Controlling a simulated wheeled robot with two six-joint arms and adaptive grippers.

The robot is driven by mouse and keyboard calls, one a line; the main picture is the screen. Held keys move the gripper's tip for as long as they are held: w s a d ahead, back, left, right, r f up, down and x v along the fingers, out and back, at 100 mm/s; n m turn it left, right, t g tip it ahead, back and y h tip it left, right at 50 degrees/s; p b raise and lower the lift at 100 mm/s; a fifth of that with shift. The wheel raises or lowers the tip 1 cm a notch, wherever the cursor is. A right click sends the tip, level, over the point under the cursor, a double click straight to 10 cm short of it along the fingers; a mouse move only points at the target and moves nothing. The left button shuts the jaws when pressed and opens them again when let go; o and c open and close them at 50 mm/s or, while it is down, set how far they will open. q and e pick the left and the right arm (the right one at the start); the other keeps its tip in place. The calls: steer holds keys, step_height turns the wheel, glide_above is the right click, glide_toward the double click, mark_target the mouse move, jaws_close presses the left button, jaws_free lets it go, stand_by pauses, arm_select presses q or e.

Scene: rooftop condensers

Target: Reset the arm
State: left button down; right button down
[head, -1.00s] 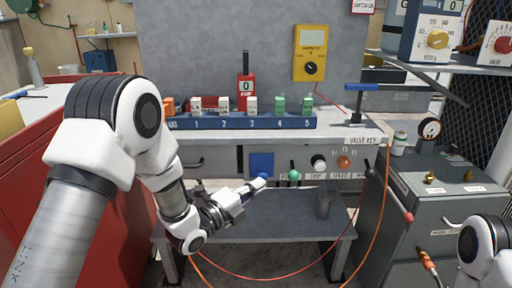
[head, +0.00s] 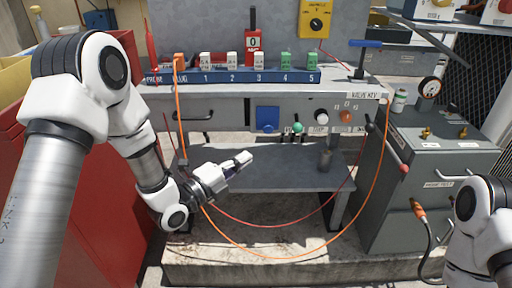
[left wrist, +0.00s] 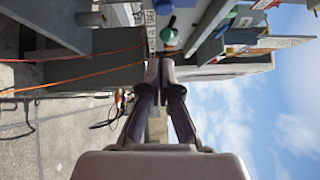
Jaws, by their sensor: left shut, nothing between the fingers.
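My left arm comes in from the left in the head view. Its gripper (head: 243,160) is shut and empty, in front of the bench and over the lower shelf. In the left wrist view the shut fingertips (left wrist: 159,72) meet with nothing between them. They are apart from the bench front. Part of my right arm shows at the lower right of the head view; its gripper is outside the picture.
The bench carries a blue numbered rack (head: 240,76), a blue-handled valve key (head: 364,45) and a green knob (head: 298,127). An orange cable (head: 290,256) loops low in front. A red cabinet (head: 100,200) stands left, a grey cabinet (head: 425,180) right.

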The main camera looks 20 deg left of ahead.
arm_select(q)
steer(key=s+f+n+g+y, duration=0.2)
steer(key=s+f+n+g, duration=0.15)
steer(key=s+f, duration=0.7)
steer(key=s+f+n+g+y, duration=0.3)
steer(key=s+f+g, duration=0.25)
steer(key=f, duration=1.05)
steer(key=s+a+f+n+g+y, duration=0.2)
steer(key=s+a+f+n+g, duration=0.15)
steer(key=s+n, duration=0.55)
steer(key=s+a+f+n+g+y, duration=0.2)
steer(key=s+a+f+n+g, duration=0.15)
steer(key=s+n, duration=0.6)
step_height(320, 180, up, 32)
steer(key=w+p, duration=0.1)
steer(key=p, duration=3)
steer(key=shift+d+p, duration=0.2)
steer(key=shift+p, duration=0.2)
steer(key=shift+f, duration=0.1)
